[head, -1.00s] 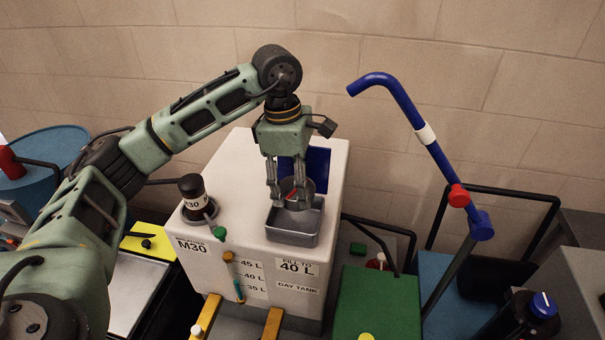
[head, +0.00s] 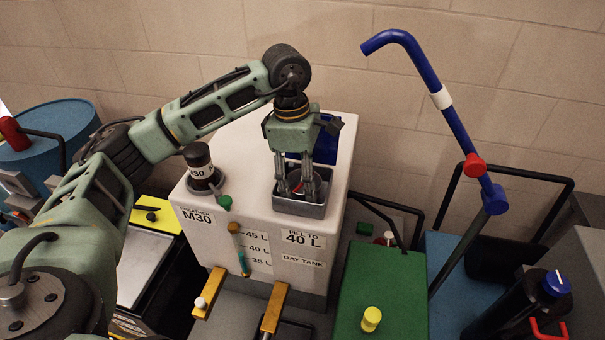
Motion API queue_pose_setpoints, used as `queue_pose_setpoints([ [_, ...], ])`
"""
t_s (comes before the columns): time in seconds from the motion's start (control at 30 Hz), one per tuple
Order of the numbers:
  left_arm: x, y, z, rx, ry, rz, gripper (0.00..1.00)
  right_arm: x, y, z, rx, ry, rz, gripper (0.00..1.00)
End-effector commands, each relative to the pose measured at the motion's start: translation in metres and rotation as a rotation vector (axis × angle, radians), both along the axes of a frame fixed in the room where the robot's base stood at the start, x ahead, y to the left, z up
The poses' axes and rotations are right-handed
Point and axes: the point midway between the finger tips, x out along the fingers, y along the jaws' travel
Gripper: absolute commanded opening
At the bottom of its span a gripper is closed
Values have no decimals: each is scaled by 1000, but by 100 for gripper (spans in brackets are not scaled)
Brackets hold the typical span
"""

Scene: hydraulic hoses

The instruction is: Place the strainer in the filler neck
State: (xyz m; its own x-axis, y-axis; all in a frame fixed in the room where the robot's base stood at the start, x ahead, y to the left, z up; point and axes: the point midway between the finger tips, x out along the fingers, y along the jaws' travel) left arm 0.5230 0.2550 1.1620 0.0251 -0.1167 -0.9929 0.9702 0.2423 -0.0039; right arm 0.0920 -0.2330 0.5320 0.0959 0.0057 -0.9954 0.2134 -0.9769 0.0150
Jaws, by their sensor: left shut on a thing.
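My left gripper (head: 296,192) points straight down over the top of the white day tank (head: 330,165). It is shut on the strainer (head: 293,176), a grey metal cup with a red part showing inside. The strainer sits between the fingers, low within the grey open tray (head: 312,211) on the tank top. The fingers and tray wall hide its lower part. The filler neck itself cannot be made out, and I cannot tell whether the strainer is inside it or above it. My right gripper is not in view.
A blue panel (head: 327,147) rises behind the gripper. A blue bent pipe (head: 425,75) stands at the right. A green box (head: 375,300) is in front right, and a blue drum (head: 45,150) at far left.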

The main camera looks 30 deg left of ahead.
Motion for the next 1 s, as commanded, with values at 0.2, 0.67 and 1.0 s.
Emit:
queue_pose_setpoints([
  [0.2, 0, 0, 0, 0, 0, 0, 25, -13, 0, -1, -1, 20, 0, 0],
  [0.67, 0, 0, -9, 0, 0, 0, 25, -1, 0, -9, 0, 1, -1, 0],
  [1.0, 0, 0, -11, 0, 0, 0, 71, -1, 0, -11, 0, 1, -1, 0],
])
